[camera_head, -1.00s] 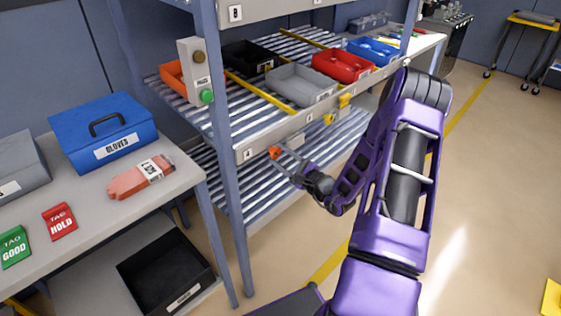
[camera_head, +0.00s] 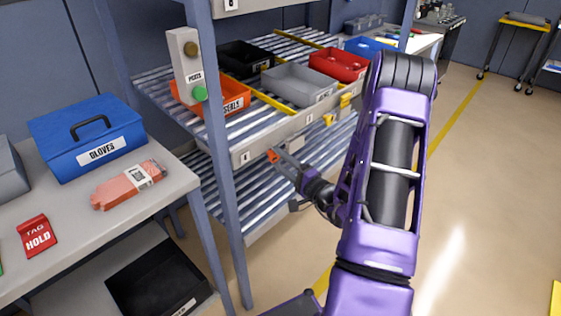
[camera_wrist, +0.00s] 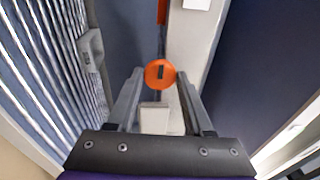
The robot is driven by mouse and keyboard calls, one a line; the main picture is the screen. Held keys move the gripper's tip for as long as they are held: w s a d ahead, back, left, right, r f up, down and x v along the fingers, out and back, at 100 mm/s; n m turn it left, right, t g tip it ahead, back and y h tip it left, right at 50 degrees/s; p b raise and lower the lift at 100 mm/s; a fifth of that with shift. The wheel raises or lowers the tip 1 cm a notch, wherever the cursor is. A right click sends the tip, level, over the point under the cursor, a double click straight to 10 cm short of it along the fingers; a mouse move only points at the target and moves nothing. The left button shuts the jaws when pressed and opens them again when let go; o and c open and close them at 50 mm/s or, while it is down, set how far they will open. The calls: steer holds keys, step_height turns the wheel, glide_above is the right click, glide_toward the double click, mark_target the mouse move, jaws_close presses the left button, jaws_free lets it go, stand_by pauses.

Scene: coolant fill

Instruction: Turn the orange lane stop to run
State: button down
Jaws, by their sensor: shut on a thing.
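The orange lane stop (camera_head: 272,156) is a small orange knob on the front rail of the flow rack, just right of a lane number label. In the wrist view it is a round orange disc (camera_wrist: 160,73) with a dark slot running roughly up and down. My gripper (camera_head: 277,158) is at the knob, with its two fingers (camera_wrist: 160,78) on either side of the disc, shut on it. The orange SEALS bin (camera_head: 236,103) sits on the rack's upper rollers near the front, partly hidden by the post and its box. I cannot read any run marking.
A box with a green button (camera_head: 200,93) is on the rack's post (camera_head: 221,175). Yellow stops (camera_head: 328,120) sit farther right along the rail. Grey (camera_head: 299,84) and red (camera_head: 338,63) bins stand on other lanes. A bench with a blue GLOVES box (camera_head: 92,135) is left.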

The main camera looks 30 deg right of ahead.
stand_by(0.4)
steer(key=shift+c, duration=1.6)
jaws_free()
steer(key=shift+s, duration=0.1)
steer(key=v, duration=1.7)
steer(key=shift+s+d, duration=0.1)
steer(key=shift+s, duration=0.05)
